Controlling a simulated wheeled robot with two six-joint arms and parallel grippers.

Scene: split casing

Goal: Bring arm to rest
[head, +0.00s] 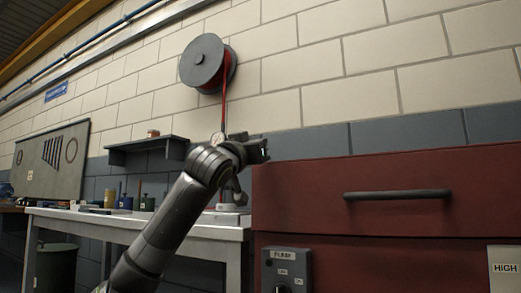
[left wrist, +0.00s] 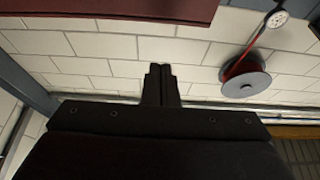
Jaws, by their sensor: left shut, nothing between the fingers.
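My left arm rises from the bottom of the head view, and its gripper (head: 262,150) is at the upper end, beside the left end of a red cabinet. In the left wrist view the two dark fingers of the gripper (left wrist: 160,70) are together with nothing between them. I cannot tell from the head view whether the gripper touches the cabinet. My right gripper is in neither view.
The red cabinet (head: 300,196) with a dark bar handle (head: 397,195) fills the right. A white workbench (head: 125,221) with small bottles stands left, under a shelf (head: 146,147). A reel (head: 203,61) with a red line hangs on the wall.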

